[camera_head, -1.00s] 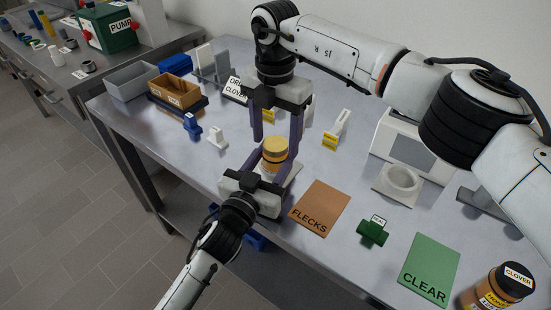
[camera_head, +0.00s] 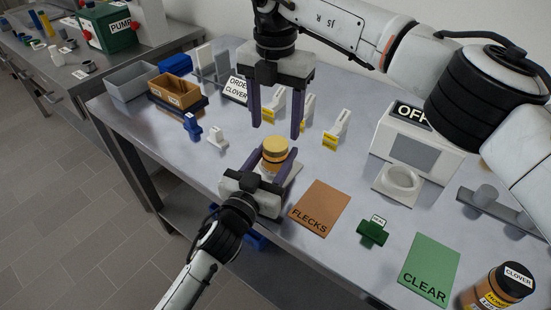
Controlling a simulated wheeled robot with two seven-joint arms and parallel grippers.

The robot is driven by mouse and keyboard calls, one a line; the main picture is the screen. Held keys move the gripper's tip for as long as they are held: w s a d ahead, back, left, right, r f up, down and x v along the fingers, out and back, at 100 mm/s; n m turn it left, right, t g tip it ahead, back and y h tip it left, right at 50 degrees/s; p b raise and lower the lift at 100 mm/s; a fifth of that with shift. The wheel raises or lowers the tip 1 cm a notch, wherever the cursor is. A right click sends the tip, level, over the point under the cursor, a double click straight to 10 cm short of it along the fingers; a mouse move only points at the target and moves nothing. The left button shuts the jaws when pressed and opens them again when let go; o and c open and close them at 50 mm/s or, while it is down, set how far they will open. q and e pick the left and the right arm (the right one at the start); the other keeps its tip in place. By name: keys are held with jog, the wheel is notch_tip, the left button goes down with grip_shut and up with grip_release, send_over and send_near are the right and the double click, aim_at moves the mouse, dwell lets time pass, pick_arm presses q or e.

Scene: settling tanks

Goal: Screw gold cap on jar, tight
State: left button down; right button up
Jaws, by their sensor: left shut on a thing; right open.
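The jar (camera_head: 269,167) stands upright near the table's front edge, with the gold cap (camera_head: 274,147) sitting on its top. Whether the cap's thread is tight cannot be told from here. My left gripper (camera_head: 278,165) comes in from the front and is shut on the jar, its fingers on both sides below the cap. My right gripper (camera_head: 275,130) hangs open and empty above and behind the cap, fingers pointing down and apart from it.
An orange FLECKS mat (camera_head: 322,199) and a green CLEAR mat (camera_head: 432,262) lie to the right, with a green SEAL piece (camera_head: 373,231) between them. A CLOVER honey jar (camera_head: 497,290) stands at the front right. A white device reading OFF (camera_head: 420,130) stands behind.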

aim_at(275, 143)
jog(key=n, duration=0.3)
jog(key=r+n, duration=0.1)
jog(key=n, duration=0.1)
jog(key=shift+n, duration=0.4)
jog(key=n, duration=0.4)
jog(key=shift+r, duration=0.35)
jog(key=n, duration=0.3)
jog(key=r+n, duration=0.1)
jog(key=n, duration=0.6)
jog(key=shift+r+n, duration=0.3)
jog(key=shift+n, duration=0.1)
jog(key=shift+f, duration=0.1)
jog(key=shift+f, duration=3.95)
jog(key=shift+c, duration=0.3)
jog(key=c, duration=1.1)
